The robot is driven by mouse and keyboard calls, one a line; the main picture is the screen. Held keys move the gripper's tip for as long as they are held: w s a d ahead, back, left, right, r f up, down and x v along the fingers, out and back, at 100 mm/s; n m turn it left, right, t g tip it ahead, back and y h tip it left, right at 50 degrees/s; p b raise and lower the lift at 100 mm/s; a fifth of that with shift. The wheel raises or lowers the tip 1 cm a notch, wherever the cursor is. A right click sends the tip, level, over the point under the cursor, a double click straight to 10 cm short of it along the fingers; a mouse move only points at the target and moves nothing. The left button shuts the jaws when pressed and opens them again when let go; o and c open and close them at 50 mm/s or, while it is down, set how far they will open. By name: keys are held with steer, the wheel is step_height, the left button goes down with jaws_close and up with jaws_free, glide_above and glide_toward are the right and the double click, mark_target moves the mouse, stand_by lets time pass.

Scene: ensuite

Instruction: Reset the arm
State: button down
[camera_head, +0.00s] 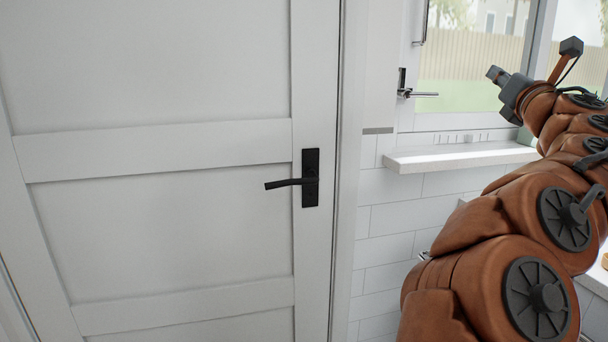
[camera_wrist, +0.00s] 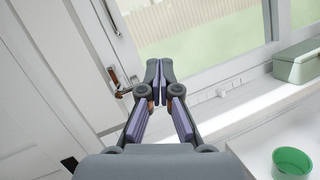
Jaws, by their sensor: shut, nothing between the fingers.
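My arm, brown with dark joint discs, rises at the right of the head view and reaches toward the window. My gripper (camera_head: 495,73) is at its far end, in front of the window and above the sill. In the wrist view my gripper (camera_wrist: 159,66) has its fingertips together, with nothing between them. The window handle (camera_wrist: 122,80) shows just left of the fingers there; I cannot tell whether they touch.
A white panelled door (camera_head: 150,90) with a black lever handle (camera_head: 310,180) appears closed at the left. A white window sill (camera_head: 455,157) juts from the tiled wall. The wrist view shows a green box (camera_wrist: 298,64) on the sill and a green cup (camera_wrist: 291,162) below.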

steer(key=s+d+r+m+h+p, duration=0.35)
steer(key=r+m+h, duration=0.25)
steer(key=m, duration=0.2)
steer(key=s+d+f+m+g+h+p, duration=0.2)
steer(key=s+d+m+g+h+p, duration=0.35)
steer(key=m, duration=0.75)
steer(key=s+a+f+m+g+y+p, duration=0.2)
steer(key=s+a+f+m+g+p, duration=0.15)
steer(key=f, duration=0.45)
steer(key=s+a+f+m+g+y+p, duration=0.2)
steer(key=s+a+f+m+g+y, duration=0.1)
steer(key=s+a+f, duration=0.3)
steer(key=s+a+f+m+g+y+p, duration=0.2)
steer(key=s+a+f+m+g, duration=0.15)
steer(key=f, duration=0.55)
steer(key=s+a+f+g+y+p, duration=0.2)
steer(key=s+a+f+g, duration=0.1)
steer(key=s+a, duration=0.5)
steer(key=s+a+f+g+y+p, duration=0.3)
steer(key=s+a, duration=0.5)
steer(key=s, duration=0.3)
steer(key=shift+a+f+m+g+y, duration=0.2)
steer(key=shift+f+m+g+y, duration=0.2)
steer(key=shift+g, duration=0.45)
